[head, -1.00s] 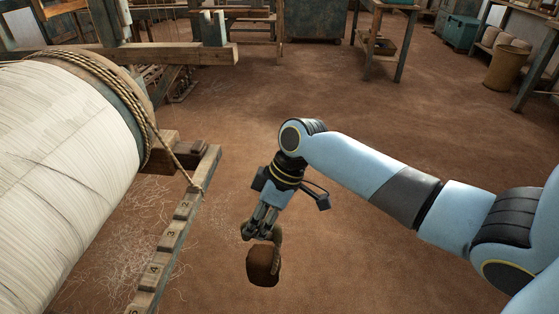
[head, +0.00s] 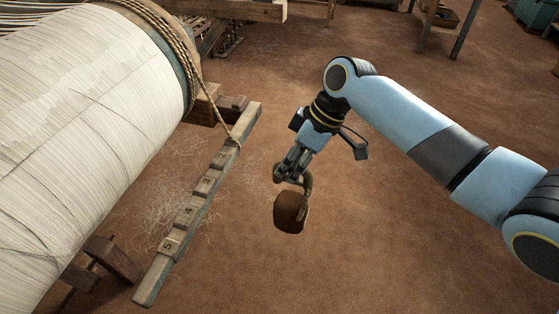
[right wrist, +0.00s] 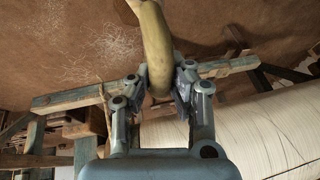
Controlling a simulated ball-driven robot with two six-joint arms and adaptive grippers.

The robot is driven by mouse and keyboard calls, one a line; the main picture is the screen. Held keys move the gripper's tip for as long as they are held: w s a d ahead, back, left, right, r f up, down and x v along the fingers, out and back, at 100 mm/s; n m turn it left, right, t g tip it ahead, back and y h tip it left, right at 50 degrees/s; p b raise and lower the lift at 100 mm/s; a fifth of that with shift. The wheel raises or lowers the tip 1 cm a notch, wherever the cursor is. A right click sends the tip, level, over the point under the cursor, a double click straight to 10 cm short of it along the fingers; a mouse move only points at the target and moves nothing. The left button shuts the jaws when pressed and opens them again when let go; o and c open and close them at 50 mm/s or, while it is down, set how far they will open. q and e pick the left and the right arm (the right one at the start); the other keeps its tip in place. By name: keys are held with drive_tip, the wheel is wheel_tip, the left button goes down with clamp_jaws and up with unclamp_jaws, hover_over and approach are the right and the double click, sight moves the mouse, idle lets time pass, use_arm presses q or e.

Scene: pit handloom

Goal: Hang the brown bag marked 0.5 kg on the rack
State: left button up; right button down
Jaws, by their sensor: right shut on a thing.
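A small brown bag (head: 290,213) hangs below my right gripper (head: 291,176) in the head view, above the earth floor. My right gripper is shut on its looped handle, and no weight mark is readable on the bag. In the right wrist view the thick tan handle (right wrist: 153,40) passes between the fingers of the right gripper (right wrist: 160,92). To the left of the bag is a notched wooden bar (head: 196,205) with numbers on it, 3, 4 and 5 among them; the bag is apart from it. I cannot tell whether this bar is the rack. My left gripper is not in view.
A large roll of pale warp (head: 75,130) fills the left side, with a rope (head: 187,45) from it down to the notched bar. Wooden loom parts (head: 105,260) show under the roll. The floor (head: 400,250) right of the bag is clear.

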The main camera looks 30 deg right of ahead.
sight(316, 171)
drive_tip(key=s+d+p, duration=0.1)
drive_tip(key=s+d+r+p, duration=0.1)
drive_tip(key=shift+s, duration=0.3)
drive_tip(key=shift+s+d+p, duration=0.7)
drive_tip(key=shift+s+p, duration=0.1)
drive_tip(key=shift+s, duration=0.1)
idle(0.4)
